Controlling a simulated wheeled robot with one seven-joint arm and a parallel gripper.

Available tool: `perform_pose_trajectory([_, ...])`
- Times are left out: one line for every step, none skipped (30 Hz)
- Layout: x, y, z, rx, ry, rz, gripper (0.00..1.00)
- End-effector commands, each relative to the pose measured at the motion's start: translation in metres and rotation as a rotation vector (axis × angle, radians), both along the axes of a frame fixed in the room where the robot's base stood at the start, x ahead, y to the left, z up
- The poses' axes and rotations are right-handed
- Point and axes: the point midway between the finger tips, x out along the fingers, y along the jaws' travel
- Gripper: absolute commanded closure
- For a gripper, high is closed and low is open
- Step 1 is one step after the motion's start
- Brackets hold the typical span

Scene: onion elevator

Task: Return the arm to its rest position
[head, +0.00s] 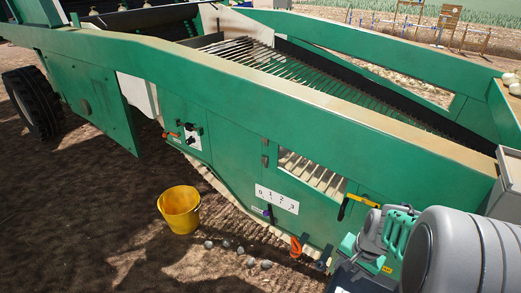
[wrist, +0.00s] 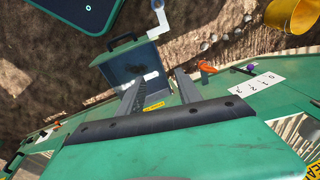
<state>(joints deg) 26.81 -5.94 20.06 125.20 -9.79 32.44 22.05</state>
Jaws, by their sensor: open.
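My gripper (wrist: 160,76) shows in the wrist view with its two dark fingers spread apart and nothing between them. Beyond the fingertips is a dark green box (wrist: 128,65) with a black handle; I cannot tell the distance between them. In the head view, grey and teal parts of my arm fill the lower right, in front of the green elevator (head: 215,85). The fingers cannot be made out there.
A yellow bucket (head: 179,210) stands on bare soil beside the elevator, with several stones (head: 240,251) near it. A numbered white plate (head: 277,199), an orange handle (head: 296,246) and a yellow-and-black handle (head: 358,201) are on the elevator's side. Open soil lies at lower left.

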Motion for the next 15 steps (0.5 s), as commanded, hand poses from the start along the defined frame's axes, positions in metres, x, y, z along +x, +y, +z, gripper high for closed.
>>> perform_pose_trajectory([0.002,0.016,0.046,-0.033,-0.019,0.089,0.59])
perform_pose_trajectory([0.001,0.026,0.064,-0.053,-0.024,0.143,0.59])
perform_pose_trajectory([-0.002,0.039,0.088,-0.077,-0.032,0.215,0.59])
perform_pose_trajectory([-0.005,0.048,0.107,-0.095,-0.040,0.269,0.59])
perform_pose_trajectory([-0.008,0.057,0.125,-0.114,-0.048,0.323,0.59])
perform_pose_trajectory([-0.014,0.070,0.148,-0.137,-0.059,0.395,0.59])
perform_pose_trajectory([-0.019,0.079,0.165,-0.155,-0.068,0.447,0.59])
perform_pose_trajectory([-0.024,0.088,0.180,-0.169,-0.075,0.496,0.59])
perform_pose_trajectory([-0.031,0.097,0.197,-0.188,-0.086,0.556,0.59])
perform_pose_trajectory([-0.036,0.104,0.208,-0.200,-0.093,0.596,0.59])
perform_pose_trajectory([-0.041,0.109,0.217,-0.209,-0.100,0.632,0.59])
perform_pose_trajectory([-0.047,0.115,0.227,-0.221,-0.107,0.670,0.59])
perform_pose_trajectory([-0.051,0.118,0.231,-0.227,-0.109,0.693,0.59])
perform_pose_trajectory([-0.053,0.120,0.235,-0.231,-0.113,0.712,0.59])
perform_pose_trajectory([-0.056,0.122,0.237,-0.236,-0.115,0.727,0.59])
